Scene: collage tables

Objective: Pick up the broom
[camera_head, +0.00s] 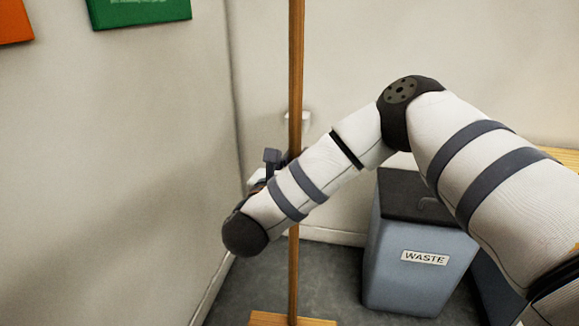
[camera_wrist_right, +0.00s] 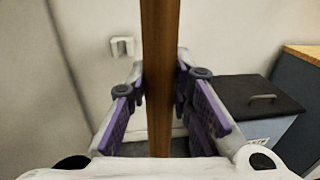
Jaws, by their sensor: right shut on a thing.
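The broom (camera_head: 296,70) has a long brown wooden handle that stands upright in the corner. Its wooden head (camera_head: 270,319) shows at the bottom edge of the head view. The handle also fills the middle of the right wrist view (camera_wrist_right: 160,50). My right gripper (camera_wrist_right: 162,88) has its purple-padded fingers on both sides of the handle and is shut on it. In the head view my right arm's forearm hides most of this gripper. My left gripper is not in view.
A blue-grey waste bin (camera_head: 415,262) with a dark lid stands right of the broom, near the back wall. A white wall fixture (camera_head: 297,116) is behind the handle. Walls close in at left and back. Grey floor (camera_head: 255,285) shows around the broom.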

